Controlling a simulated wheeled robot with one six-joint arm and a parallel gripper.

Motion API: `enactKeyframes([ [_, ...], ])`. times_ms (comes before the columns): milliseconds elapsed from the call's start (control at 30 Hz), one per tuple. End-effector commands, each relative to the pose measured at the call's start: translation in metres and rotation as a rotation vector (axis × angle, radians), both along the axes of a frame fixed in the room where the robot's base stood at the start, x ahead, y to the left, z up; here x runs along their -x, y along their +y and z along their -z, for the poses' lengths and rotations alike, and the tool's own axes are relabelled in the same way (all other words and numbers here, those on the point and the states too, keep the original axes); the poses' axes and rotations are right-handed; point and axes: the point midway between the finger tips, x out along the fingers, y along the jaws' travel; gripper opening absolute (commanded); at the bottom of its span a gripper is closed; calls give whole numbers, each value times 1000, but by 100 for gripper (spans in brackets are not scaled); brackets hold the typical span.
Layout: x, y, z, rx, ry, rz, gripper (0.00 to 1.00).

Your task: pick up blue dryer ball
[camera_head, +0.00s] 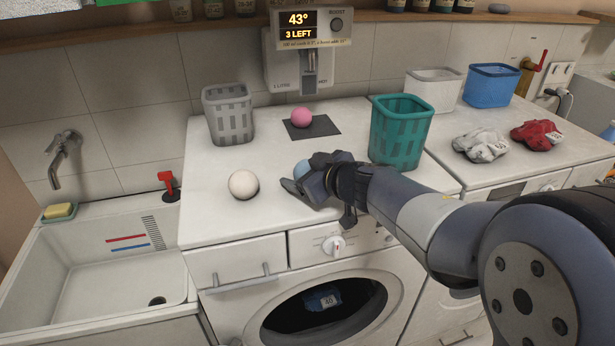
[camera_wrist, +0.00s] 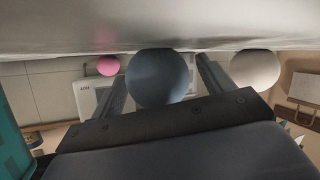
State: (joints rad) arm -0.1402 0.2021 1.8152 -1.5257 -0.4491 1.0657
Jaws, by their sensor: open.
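The blue dryer ball (camera_head: 302,169) sits on the white countertop and is mostly hidden behind my gripper in the head view. In the wrist view the blue dryer ball (camera_wrist: 158,78) is large and lies between the two fingers. My gripper (camera_head: 297,184) is open and low over the counter, with one finger on each side of the ball; I cannot tell whether they touch it. The gripper also shows in the wrist view (camera_wrist: 162,85).
A white ball (camera_head: 244,184) lies left of my gripper. A pink ball (camera_head: 301,117) is on a dark square mat (camera_head: 322,129) behind. A teal basket (camera_head: 399,132) stands close on the right, a grey basket (camera_head: 228,115) at back left. The sink (camera_head: 80,290) is left.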

Motion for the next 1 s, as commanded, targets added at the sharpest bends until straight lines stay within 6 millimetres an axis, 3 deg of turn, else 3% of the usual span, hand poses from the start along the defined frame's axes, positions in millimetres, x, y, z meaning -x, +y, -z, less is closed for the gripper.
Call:
enactKeyframes([
  [267,-3,2,1,0,0,1,76],
  [867,-3,2,1,0,0,0,28],
  [1000,-3,2,1,0,0,1,28],
])
